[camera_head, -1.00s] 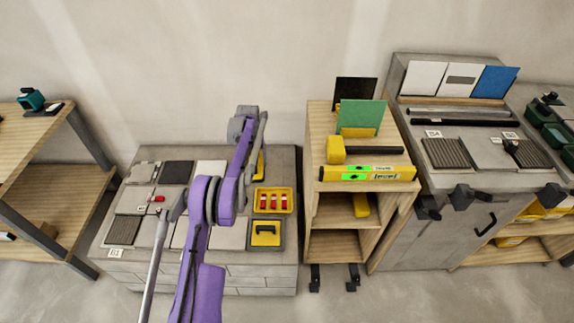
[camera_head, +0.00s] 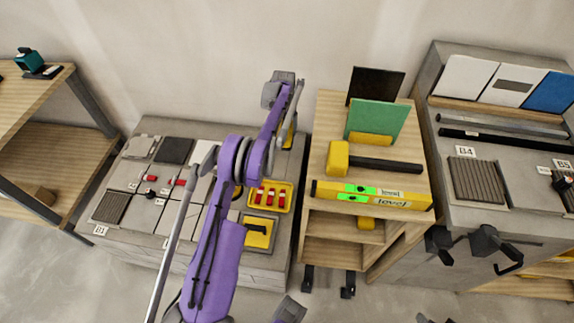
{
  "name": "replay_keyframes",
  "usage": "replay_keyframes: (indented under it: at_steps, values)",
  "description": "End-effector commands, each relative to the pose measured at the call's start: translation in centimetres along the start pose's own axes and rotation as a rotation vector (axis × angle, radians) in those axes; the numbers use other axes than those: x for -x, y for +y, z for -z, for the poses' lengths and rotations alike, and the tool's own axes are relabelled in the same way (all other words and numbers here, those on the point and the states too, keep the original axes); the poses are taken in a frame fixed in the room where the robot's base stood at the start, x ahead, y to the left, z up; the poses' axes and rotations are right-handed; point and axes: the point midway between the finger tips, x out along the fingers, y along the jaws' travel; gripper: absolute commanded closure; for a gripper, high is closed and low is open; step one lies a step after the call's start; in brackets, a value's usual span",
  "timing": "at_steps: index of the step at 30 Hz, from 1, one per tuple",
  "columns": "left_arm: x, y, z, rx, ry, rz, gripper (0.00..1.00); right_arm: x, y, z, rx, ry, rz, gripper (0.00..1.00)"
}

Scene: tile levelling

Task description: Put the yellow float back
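My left arm reaches up from the bottom over the tile bench, its wrist at the bench's back right. My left gripper (camera_head: 288,112) is mostly hidden behind the wrist. A yellow piece, which looks like the yellow float (camera_head: 290,133), shows just below it and moves with it, so it appears held; the fingers are not clearly seen. Another yellow piece with a black handle (camera_head: 259,232) lies at the bench's front right, beside a yellow tray (camera_head: 284,208) of red-topped pieces.
Right of the bench stands a wooden shelf cart (camera_head: 317,155) with a green board (camera_head: 376,119), a dark board (camera_head: 374,84), a yellow mallet (camera_head: 337,162) and a yellow level (camera_head: 330,190) on top. Grey tiles (camera_head: 146,212) cover the bench's left part.

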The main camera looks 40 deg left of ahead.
Motion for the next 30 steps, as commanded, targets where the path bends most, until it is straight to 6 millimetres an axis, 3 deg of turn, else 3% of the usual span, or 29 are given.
replay_keyframes:
  at_steps: [1,10,17,24,30]
  values:
    - [-1.7,-0.1,-0.2,-0.001,-0.004,0.002,0.94,-1.3,0.0,-0.7,0.0,-0.005,0.0,0.5]
    - [-7.3,-0.3,-0.6,-0.001,-0.019,0.01,0.94,-5.8,0.0,-2.8,0.0,-0.021,0.0,0.5]
    - [-9.1,-0.3,-0.7,-0.001,-0.021,0.011,0.94,-6.6,0.0,-3.2,0.0,-0.024,0.0,0.5]
    - [-13.3,-0.3,-0.8,-0.001,-0.021,0.011,0.94,-7.2,0.0,-3.4,0.0,-0.026,0.0,0.5]
    - [-15.4,-0.3,-0.8,-0.001,-0.02,0.011,0.94,-7.4,0.0,-3.5,0.0,-0.027,0.0,0.5]
